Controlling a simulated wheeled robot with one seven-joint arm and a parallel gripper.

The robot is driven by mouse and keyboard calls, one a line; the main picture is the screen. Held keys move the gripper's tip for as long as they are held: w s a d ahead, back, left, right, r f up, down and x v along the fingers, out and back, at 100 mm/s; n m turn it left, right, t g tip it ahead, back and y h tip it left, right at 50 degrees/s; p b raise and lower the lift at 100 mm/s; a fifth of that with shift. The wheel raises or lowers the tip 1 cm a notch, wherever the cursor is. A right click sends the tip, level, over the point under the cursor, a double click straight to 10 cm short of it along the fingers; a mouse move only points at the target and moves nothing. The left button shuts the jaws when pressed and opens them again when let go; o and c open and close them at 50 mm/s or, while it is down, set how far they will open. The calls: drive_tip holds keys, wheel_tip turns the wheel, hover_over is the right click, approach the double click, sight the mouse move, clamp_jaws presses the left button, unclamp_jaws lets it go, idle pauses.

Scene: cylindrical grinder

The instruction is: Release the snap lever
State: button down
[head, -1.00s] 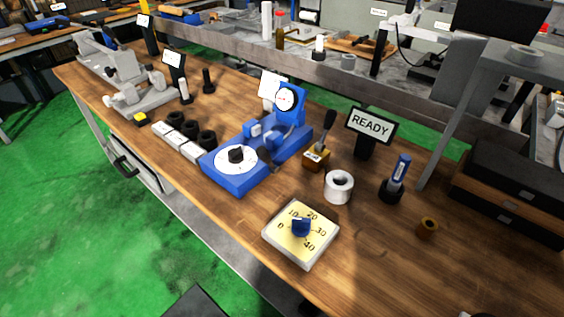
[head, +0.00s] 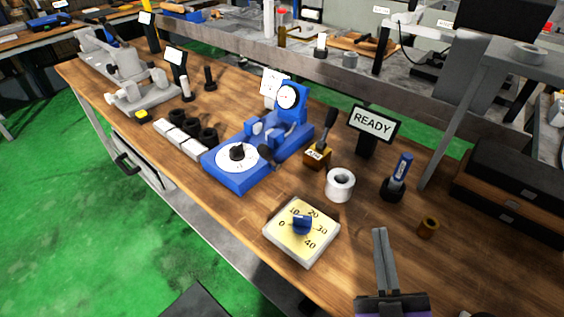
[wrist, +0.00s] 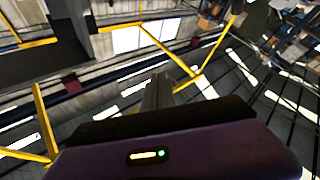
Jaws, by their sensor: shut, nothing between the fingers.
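The blue gauge stand (head: 238,178) stands mid-bench with a white round plate, a black knob and an upright dial (head: 287,97). A black-ended lever (head: 267,155) sticks up at its right front side; I take this as the snap lever. A brass box marked ARM (head: 316,157) with a black handle (head: 329,124) stands to its right. My gripper (head: 380,232) is at the lower right in the head view, fingers together and empty, well apart from both levers. In the wrist view the shut fingers (wrist: 157,92) point towards the ceiling.
A READY sign (head: 372,124), a white ring (head: 340,184), a blue-handled tool in a black holder (head: 398,180) and a brass bushing (head: 428,227) stand on the right. A yellow dial plate (head: 300,232) lies at the front edge. Black cases (head: 515,185) stand far right.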

drive_tip(key=w+a+r+n+g+y, duration=0.3)
drive_tip(key=w+a+n+g+y, duration=0.15)
drive_tip(key=w+n+y, duration=0.5)
drive_tip(key=w+a+r+n+g+y, duration=0.3)
drive_tip(key=w+a+n+y, duration=0.35)
drive_tip(key=n, duration=0.55)
drive_tip(key=n+g+h, duration=0.3)
drive_tip(key=n+g, duration=0.6)
drive_tip(key=g, duration=0.1)
approach(269, 159)
drive_tip(key=shift+t, duration=0.25)
drive_tip(key=s+a, duration=0.1)
drive_tip(key=s, duration=0.2)
drive_tip(key=s+a+f, duration=0.1)
drive_tip(key=s, duration=0.1)
drive_tip(key=shift+s+a, duration=0.25)
drive_tip(key=shift+a, duration=0.05)
drive_tip(key=b+x, duration=0.3)
drive_tip(key=x, duration=0.2)
drive_tip(key=b+x, duration=0.3)
drive_tip(key=x, duration=0.2)
drive_tip(key=shift+a+f, duration=0.25)
drive_tip(key=shift+w+d+r+b, duration=0.3)
drive_tip(key=shift+w+d+b, duration=0.05)
drive_tip(key=shift+w+d, duration=0.15)
drive_tip(key=shift+w+d+r+b, duration=0.35)
drive_tip(key=shift+w+d, duration=0.1)
drive_tip(key=shift+w+d+r, duration=0.35)
drive_tip(key=shift+w+r, duration=0.1)
drive_tip(key=shift+w, duration=0.05)
